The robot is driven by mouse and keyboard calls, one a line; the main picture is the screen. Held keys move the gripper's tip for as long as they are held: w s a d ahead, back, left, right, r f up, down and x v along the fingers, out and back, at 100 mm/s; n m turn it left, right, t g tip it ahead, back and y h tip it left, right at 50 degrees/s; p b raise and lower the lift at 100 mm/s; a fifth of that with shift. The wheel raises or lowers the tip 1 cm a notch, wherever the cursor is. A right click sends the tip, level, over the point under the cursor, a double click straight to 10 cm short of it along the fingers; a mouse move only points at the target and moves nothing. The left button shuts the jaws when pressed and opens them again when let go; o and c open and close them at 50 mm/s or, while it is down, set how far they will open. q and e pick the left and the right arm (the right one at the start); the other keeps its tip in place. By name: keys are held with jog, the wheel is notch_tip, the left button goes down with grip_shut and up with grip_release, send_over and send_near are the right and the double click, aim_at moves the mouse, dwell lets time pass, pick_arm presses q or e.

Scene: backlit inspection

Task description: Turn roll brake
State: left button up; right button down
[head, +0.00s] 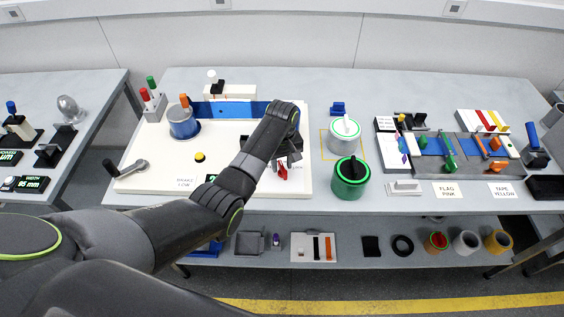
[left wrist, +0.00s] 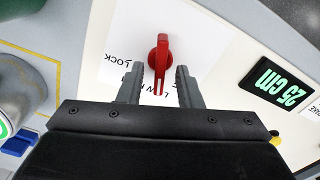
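The roll brake is a red lever knob (left wrist: 160,62) on a white label card with printed words, of which "LOCK" is readable in the left wrist view. It also shows in the head view as a small red piece (head: 282,172) on the white panel (head: 227,140). My left gripper (left wrist: 158,86) is open, with one finger on each side of the red lever and gaps between. Whether the fingers reach down to the lever's depth is hard to tell. In the head view my left arm hides part of the panel. My right gripper is not in view.
A green-topped roll (head: 351,178) and a white roll (head: 344,135) stand right of the panel. A black 25 cm display (left wrist: 281,85) is beside the lever. A hand crank (head: 127,170) and yellow button (head: 200,157) are on the panel's left.

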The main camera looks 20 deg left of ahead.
pick_arm(q)
jog(key=c, duration=0.6)
grip_shut()
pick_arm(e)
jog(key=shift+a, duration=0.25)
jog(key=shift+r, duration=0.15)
pick_arm(q)
jog(key=m+p, duration=0.2)
jog(key=m, duration=0.1)
jog(key=shift+d+r+m+p, duration=0.1)
jog(key=shift+r+m+p, duration=0.2)
jog(key=shift+p, duration=0.1)
jog(key=m+p, duration=0.1)
jog(key=m, duration=0.2)
jog(key=shift+w+f+m+p, duration=0.1)
jog(key=shift+m+p, duration=0.2)
jog(key=shift+p, duration=0.1)
jog(key=m+p, duration=0.1)
jog(key=m, duration=0.3)
jog(key=shift+d+f, duration=0.1)
jog(key=shift+d, duration=0.1)
jog(key=m, duration=0.4)
jog(key=shift+d+m, duration=0.1)
jog(key=shift+m, duration=0.2)
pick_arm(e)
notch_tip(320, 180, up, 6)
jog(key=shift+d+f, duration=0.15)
